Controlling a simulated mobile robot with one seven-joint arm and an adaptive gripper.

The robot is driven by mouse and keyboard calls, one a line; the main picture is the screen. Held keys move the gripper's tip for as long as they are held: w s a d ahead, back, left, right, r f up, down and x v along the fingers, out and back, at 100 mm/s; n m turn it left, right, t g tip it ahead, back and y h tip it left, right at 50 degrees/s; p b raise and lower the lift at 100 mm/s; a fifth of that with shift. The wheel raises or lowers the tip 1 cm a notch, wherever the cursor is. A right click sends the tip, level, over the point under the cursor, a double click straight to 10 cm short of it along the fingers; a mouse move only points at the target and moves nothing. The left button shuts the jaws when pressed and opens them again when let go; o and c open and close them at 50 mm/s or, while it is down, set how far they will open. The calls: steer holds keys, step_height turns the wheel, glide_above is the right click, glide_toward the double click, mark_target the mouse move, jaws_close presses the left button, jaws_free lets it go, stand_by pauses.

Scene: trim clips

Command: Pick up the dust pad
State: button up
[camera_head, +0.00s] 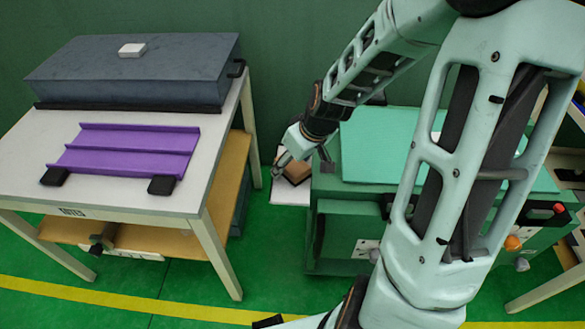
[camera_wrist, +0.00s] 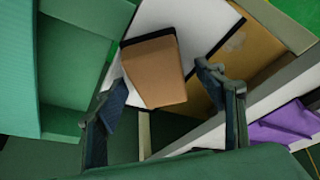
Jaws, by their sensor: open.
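A tan block with a dark edge, perhaps the dust pad, lies on a white surface in the wrist view (camera_wrist: 155,72). In the head view its tan top (camera_head: 297,166) shows low between the white table and the green cabinet, partly behind my gripper (camera_head: 284,164). In the wrist view my gripper (camera_wrist: 160,76) is open and empty, its two dark fingers on either side of the tan block's lower part. I cannot tell the height gap. A small white block (camera_head: 132,49) lies on the grey case at the left.
The white table (camera_head: 30,150) holds the grey case (camera_head: 140,78) and a purple channelled tray (camera_head: 125,150). The green cabinet (camera_head: 340,222) stands right of my gripper. In the wrist view, cabinet walls (camera_wrist: 75,75) and the table's pale edge (camera_wrist: 215,130) flank the fingers.

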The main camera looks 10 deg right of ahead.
steer(key=shift+c, duration=0.7)
steer(key=c, duration=1.2)
steer(key=shift+c, duration=0.2)
steer(key=shift+r, duration=0.1)
